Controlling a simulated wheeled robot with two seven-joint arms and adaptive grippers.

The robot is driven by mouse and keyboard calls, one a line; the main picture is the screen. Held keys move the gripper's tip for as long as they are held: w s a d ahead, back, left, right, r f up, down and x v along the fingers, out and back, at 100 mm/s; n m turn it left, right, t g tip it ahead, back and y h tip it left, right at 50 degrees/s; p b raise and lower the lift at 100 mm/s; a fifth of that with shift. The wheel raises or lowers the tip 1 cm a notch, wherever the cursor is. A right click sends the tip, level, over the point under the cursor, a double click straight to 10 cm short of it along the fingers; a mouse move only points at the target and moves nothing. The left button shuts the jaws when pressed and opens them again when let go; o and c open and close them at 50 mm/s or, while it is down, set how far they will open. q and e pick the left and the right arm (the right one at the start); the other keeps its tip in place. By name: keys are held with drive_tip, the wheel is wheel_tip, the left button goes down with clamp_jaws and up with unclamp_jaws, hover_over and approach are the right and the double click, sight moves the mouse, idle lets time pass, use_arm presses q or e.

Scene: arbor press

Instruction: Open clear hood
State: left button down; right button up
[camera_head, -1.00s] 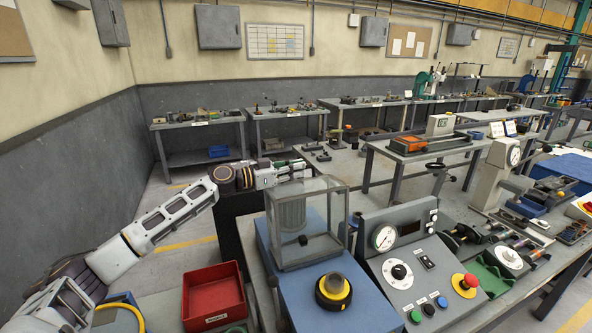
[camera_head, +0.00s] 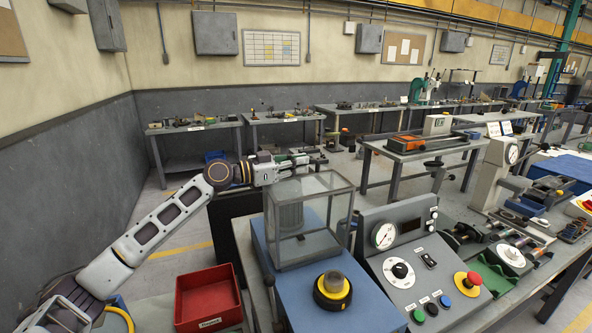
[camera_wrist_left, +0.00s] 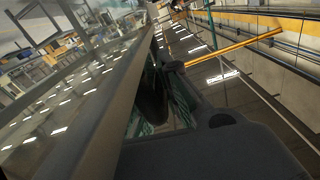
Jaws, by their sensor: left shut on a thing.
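The clear hood (camera_head: 318,222) is a see-through box with grey edges on the blue base (camera_head: 345,300). My left gripper (camera_head: 308,160) reaches in from the left, at the hood's far top edge, and is shut on the hood. Its fingertips are small in the head view, so the exact contact is unclear. In the left wrist view a grey frame edge (camera_wrist_left: 95,115) of the hood runs close beside the dark gripper (camera_wrist_left: 185,110). My right gripper is out of view.
A grey control panel (camera_head: 408,262) with a gauge and red stop button stands right of the hood. A black-and-yellow domed button (camera_head: 333,288) sits in front. A red bin (camera_head: 208,298) is at lower left. The wall is at far left.

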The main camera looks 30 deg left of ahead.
sight(306, 185)
use_arm(q)
drive_tip(key=s+d, duration=0.1)
drive_tip(key=s+d+r+m+b, duration=0.1)
drive_tip(key=shift+s+d+b, duration=0.25)
drive_tip(key=shift+d+b, duration=0.05)
drive_tip(key=shift+d, duration=0.1)
drive_tip(key=shift+s+d+r+m, duration=0.15)
drive_tip(key=shift+s+d+m, duration=0.3)
drive_tip(key=shift+d+m, duration=0.05)
drive_tip(key=shift+s+d+r, duration=0.1)
drive_tip(key=c, duration=1.7)
unclamp_jaws()
drive_tip(key=shift+c, duration=0.2)
drive_tip(key=shift+o, duration=0.4)
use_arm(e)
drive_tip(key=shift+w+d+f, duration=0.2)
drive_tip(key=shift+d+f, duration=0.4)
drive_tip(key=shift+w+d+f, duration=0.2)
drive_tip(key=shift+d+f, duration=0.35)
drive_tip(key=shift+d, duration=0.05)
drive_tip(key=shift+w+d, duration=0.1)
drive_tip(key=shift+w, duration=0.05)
use_arm(q)
drive_tip(key=shift+s+f, duration=0.15)
drive_tip(key=shift+f, duration=0.15)
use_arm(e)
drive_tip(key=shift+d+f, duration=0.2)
